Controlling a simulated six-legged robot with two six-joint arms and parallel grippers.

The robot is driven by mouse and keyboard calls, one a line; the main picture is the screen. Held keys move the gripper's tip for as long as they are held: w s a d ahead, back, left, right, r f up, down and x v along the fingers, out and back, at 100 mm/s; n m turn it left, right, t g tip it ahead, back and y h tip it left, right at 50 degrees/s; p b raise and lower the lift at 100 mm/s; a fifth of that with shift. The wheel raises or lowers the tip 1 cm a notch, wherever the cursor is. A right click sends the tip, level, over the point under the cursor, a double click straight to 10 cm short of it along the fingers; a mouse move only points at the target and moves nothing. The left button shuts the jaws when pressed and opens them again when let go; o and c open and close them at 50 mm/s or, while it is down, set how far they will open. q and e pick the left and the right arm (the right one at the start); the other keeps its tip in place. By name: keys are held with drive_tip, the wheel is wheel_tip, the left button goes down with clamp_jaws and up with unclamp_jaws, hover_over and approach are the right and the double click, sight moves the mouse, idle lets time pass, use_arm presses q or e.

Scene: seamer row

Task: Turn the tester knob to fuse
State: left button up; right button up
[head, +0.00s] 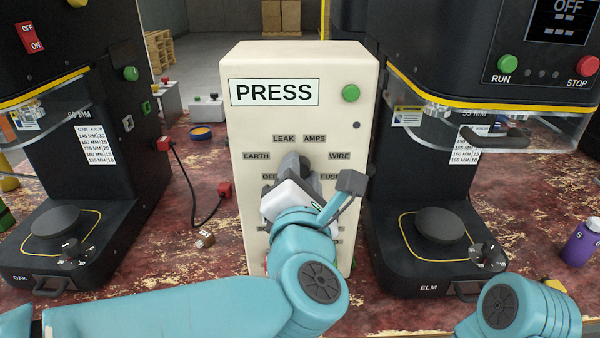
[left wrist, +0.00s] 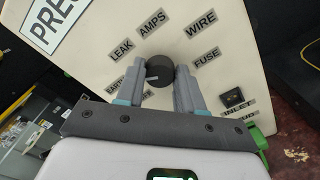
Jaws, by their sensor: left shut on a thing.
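The cream tester (head: 305,75) stands upright mid-bench, with a PRESS plate and a green button. Labels EARTH, LEAK, AMPS, WIRE and FUSE ring its dark round knob (left wrist: 158,66). The FUSE label (head: 330,176) is right of the knob, and it also shows in the left wrist view (left wrist: 206,58). My left gripper (head: 291,165) reaches the tester's front, its fingers (left wrist: 164,78) shut on the knob's two sides. A pale mark on the knob faces left in the left wrist view, towards the EARTH side; its exact label is unclear. My right gripper is out of view.
A black cable (head: 205,222) with red plugs lies left of the tester. A purple bottle (head: 580,243) stands at far right.

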use_arm(q)
drive_tip(key=m+p, duration=0.1)
drive_tip(key=m, duration=0.3)
drive_tip(key=shift+r+m, duration=0.1)
drive_tip(key=shift+m, duration=0.3)
drive_tip(key=m+p, duration=0.2)
drive_tip(key=m, duration=0.2)
drive_tip(key=m+p, duration=0.2)
drive_tip(key=m, duration=0.3)
drive_tip(key=m+p, duration=0.3)
drive_tip(key=m, duration=0.2)
drive_tip(key=shift+m, duration=0.3)
drive_tip(key=shift+a+f+m+p, duration=0.1)
drive_tip(key=shift+m+p, duration=2.3)
drive_tip(key=shift+m, duration=2.05)
drive_tip(key=shift+a+f+m+p, duration=0.1)
drive_tip(key=shift+m+p, duration=2.3)
drive_tip(key=shift+m, duration=2.05)
